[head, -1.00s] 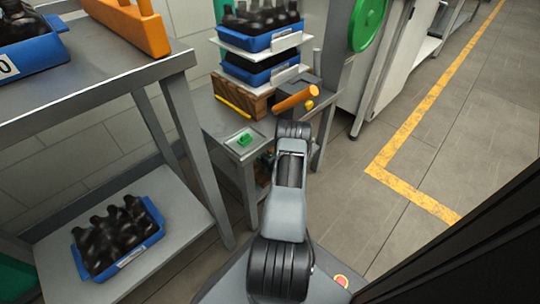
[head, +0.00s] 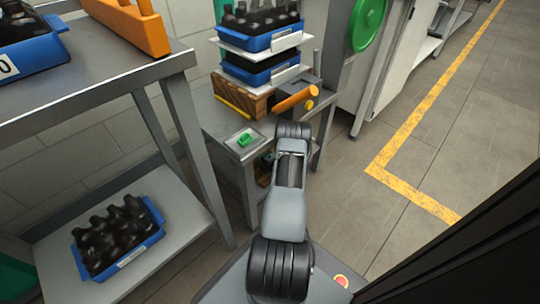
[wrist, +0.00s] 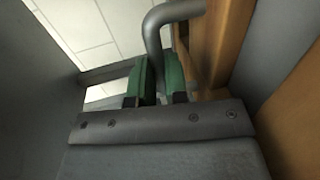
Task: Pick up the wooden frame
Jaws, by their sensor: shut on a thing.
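The wooden frame (wrist: 212,40) shows in the wrist view as an upright brown wooden part just right of the fingers. A bent grey tube (wrist: 157,30), which looks like its handle, comes down between the two green finger pads. My gripper (wrist: 160,78) is shut on this tube. In the head view, a bit of brown wood (head: 263,180) shows low beside my arm, under the small grey table. My arm hides most of it, and the gripper itself is hidden there.
A blue crate of bottles (head: 118,238) sits on the lower left shelf. The floor to the right is clear.

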